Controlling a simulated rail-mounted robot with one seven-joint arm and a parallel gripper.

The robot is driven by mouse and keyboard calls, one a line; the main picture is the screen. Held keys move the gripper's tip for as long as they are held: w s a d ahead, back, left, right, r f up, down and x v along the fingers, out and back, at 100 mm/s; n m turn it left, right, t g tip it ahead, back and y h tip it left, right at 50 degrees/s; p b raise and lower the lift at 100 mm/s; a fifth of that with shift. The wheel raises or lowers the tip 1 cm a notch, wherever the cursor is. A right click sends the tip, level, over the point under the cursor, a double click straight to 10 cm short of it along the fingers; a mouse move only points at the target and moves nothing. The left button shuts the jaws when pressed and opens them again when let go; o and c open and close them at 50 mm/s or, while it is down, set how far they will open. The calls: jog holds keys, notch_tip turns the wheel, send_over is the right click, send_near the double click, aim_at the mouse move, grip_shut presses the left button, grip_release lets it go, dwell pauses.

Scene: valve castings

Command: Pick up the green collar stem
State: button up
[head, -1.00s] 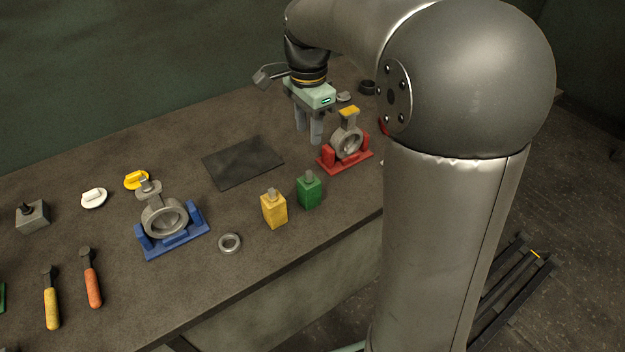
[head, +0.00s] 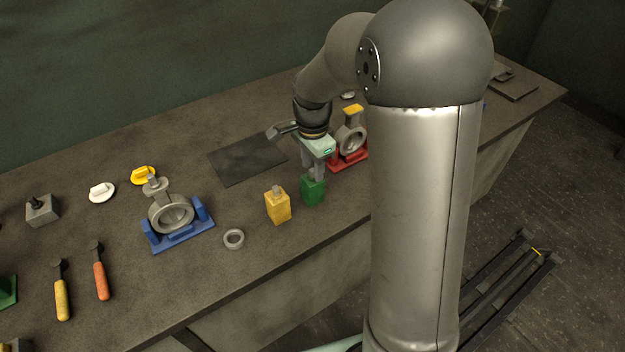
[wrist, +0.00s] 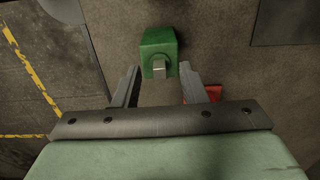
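The green collar stem (head: 313,190) is a green block with a grey metal stem on top, standing upright near the front edge of the workbench. In the wrist view the green collar stem (wrist: 158,50) lies just beyond my fingertips, roughly centred between them. My gripper (head: 313,174) points down just above it, and its fingers hide part of the stem in the head view. In the wrist view my gripper (wrist: 158,82) is open, with nothing between its fingers.
A yellow block with a stem (head: 278,206) stands close to the left. A red fixture (head: 348,158) with a grey valve casting is close behind at the right. A grey ring (head: 233,239), a blue fixture (head: 180,236) and a dark mat (head: 246,160) lie further left.

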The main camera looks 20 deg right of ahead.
grip_shut()
jog(key=shift+r, duration=0.1)
